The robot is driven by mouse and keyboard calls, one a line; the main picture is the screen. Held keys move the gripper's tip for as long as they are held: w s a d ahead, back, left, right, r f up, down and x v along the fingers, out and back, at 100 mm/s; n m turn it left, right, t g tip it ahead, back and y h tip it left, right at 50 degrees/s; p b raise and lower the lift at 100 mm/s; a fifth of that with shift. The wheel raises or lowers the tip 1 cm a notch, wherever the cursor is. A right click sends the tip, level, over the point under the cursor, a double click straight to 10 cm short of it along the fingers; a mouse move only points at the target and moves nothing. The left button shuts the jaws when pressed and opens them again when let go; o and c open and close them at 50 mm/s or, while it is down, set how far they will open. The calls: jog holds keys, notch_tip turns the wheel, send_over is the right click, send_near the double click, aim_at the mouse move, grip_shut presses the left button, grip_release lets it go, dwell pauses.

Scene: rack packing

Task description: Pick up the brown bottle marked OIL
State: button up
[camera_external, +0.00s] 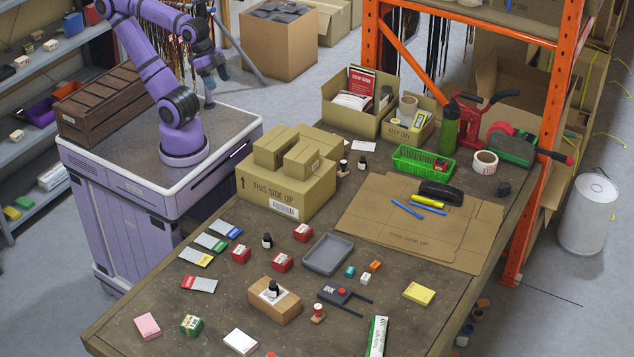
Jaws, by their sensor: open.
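Several small dark bottles stand on the workbench, and their labels are too small to read, so I cannot tell which is marked OIL. One dark bottle (267,241) stands among the small boxes left of the grey tray. Another dark bottle (272,289) with a white label is at the small cardboard box near the front. My gripper (209,101) is open and points down over my own base at the upper left, far from all the bottles.
Stacked cartons (287,184) stand on the bench's left edge, nearest my arm. A grey tray (327,254), red boxes (282,262) and a stamp kit (343,295) crowd the middle. A flat cardboard sheet (440,235), green basket (423,162) and orange rack post (540,150) are right.

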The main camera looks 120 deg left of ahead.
jog(key=shift+o, duration=0.3)
jog(key=shift+w, duration=0.1)
jog(key=n+g+y, duration=0.2)
jog(key=n+g, duration=0.1)
jog(key=n, duration=0.6)
send_over(267, 234)
jog(key=s+d, duration=0.1)
jog(key=s, duration=0.1)
notch_tip(267, 234, down, 41)
jog(key=shift+w+x, duration=0.15)
jog(key=shift+x, duration=2.25)
jog(key=shift+w+x, duration=0.15)
jog(key=shift+x, duration=2.25)
jog(key=shift+d, duration=0.2)
jog(key=c, duration=1)
